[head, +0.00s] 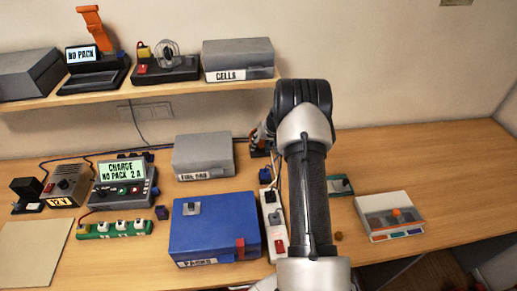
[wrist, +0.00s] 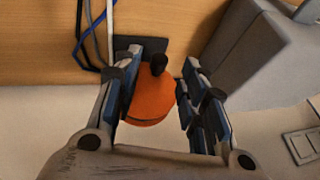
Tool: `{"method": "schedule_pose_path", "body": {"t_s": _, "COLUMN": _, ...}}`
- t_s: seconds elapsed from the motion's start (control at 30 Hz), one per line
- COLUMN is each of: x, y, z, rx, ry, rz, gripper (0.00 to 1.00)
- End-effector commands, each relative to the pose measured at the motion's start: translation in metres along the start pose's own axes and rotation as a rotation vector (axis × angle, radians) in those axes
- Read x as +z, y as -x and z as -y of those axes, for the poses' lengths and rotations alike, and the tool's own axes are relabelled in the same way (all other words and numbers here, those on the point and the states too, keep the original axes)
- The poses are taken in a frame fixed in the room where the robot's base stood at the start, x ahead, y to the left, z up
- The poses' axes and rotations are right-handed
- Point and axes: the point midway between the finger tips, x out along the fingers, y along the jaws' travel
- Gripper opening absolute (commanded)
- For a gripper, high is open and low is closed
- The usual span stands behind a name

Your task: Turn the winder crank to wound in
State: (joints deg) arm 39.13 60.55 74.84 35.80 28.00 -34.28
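The winder shows in the wrist view as an orange round drum (wrist: 150,97) with a dark plate (wrist: 150,45) behind it. A short black crank knob (wrist: 159,64) stands at the drum's edge. My gripper (wrist: 160,78) is open, with one finger on each side of the drum and knob. The left finger overlaps the drum's left edge in the picture; a small gap shows at the right finger. I cannot tell whether either finger touches. In the head view my arm hides most of the winder and gripper.
Cables (wrist: 93,40) run beside the winder. A grey box (wrist: 262,55) is close on the right in the wrist view. In the head view, a power strip (head: 274,225), blue case (head: 213,240) and grey box (head: 203,152) are near my arm. The shelf (head: 150,93) is above.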

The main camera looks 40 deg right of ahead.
Motion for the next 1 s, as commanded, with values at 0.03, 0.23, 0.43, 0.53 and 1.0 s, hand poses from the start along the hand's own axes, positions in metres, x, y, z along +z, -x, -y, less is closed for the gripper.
{"method": "schedule_pose_path", "body": {"t_s": 0.03, "x": 0.001, "y": -0.011, "z": 0.000, "rx": -0.001, "ry": 0.000, "rz": 0.002, "gripper": 0.39}}
{"method": "schedule_pose_path", "body": {"t_s": 0.23, "x": 0.000, "y": -0.034, "z": 0.000, "rx": 0.000, "ry": 0.000, "rz": 0.000, "gripper": 0.39}}
{"method": "schedule_pose_path", "body": {"t_s": 0.43, "x": 0.000, "y": -0.040, "z": 0.000, "rx": 0.000, "ry": -0.001, "rz": -0.001, "gripper": 0.39}}
{"method": "schedule_pose_path", "body": {"t_s": 0.53, "x": 0.000, "y": -0.040, "z": 0.000, "rx": 0.000, "ry": -0.001, "rz": -0.001, "gripper": 0.39}}
{"method": "schedule_pose_path", "body": {"t_s": 1.0, "x": 0.000, "y": -0.039, "z": 0.000, "rx": 0.000, "ry": 0.000, "rz": 0.000, "gripper": 0.13}}
